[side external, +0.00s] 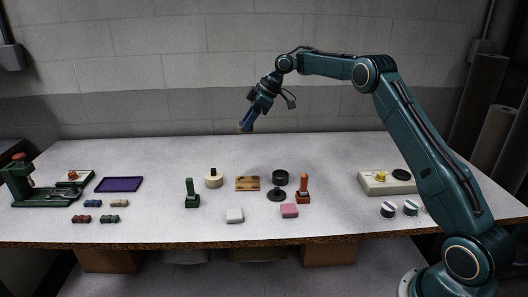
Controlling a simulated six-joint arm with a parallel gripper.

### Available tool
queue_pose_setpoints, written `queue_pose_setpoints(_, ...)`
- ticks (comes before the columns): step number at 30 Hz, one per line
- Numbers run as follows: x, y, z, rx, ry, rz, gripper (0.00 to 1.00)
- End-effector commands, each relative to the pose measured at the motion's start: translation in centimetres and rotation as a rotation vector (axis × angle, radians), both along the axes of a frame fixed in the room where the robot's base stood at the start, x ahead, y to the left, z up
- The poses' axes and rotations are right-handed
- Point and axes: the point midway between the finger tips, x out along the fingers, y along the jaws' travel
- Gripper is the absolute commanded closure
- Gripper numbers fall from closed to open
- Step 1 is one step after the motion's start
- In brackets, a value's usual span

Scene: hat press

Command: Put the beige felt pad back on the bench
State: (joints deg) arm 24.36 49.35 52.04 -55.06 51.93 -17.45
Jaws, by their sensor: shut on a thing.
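My gripper (247,124) is high above the back of the bench (330,160), left of centre, pointing down and to the left. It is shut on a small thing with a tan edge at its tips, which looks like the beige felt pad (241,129). Most of the pad is hidden by the fingers or too small to make out. The pad is well clear of the bench top.
A cream round piece with a dark knob (214,181), a wooden block (248,184), a green stand (192,194) and an orange stand (303,190) stand mid-bench. A purple tray (119,184) and green press (35,185) are left. The back strip is clear.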

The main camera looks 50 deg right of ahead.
Motion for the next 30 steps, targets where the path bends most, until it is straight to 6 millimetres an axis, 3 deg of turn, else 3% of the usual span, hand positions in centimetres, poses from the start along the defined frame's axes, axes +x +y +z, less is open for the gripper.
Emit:
queue_pose_setpoints(17, -0.8, 1.0, 0.4, 0.011, 0.000, 0.001, 0.79)
queue_pose_setpoints(30, -4.7, 4.4, 1.1, 0.032, -0.002, 0.001, 0.79)
